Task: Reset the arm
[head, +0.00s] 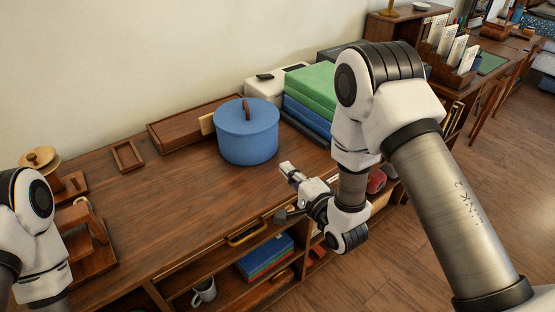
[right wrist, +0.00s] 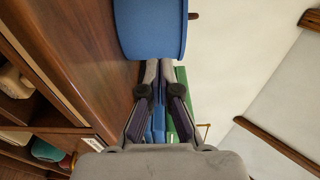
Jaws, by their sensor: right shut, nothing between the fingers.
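My right gripper (head: 290,172) is in front of the dresser top's front edge, just to the right of and nearer than the blue lidded pot. It is shut and empty; its closed fingers also show in the right wrist view (right wrist: 159,72), with the blue pot behind the tips. The right arm is bent, its forearm coming in from the lower right. Part of my left arm shows at the left edge of the head view; its gripper is out of view.
The blue pot (head: 248,138) stands on the wooden dresser (head: 165,215). Green and blue boxes (head: 308,92) are stacked behind the right arm. A wooden tray (head: 128,156) lies at left. An open shelf below holds a mug (head: 204,291) and books (head: 265,256). The dresser's middle is clear.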

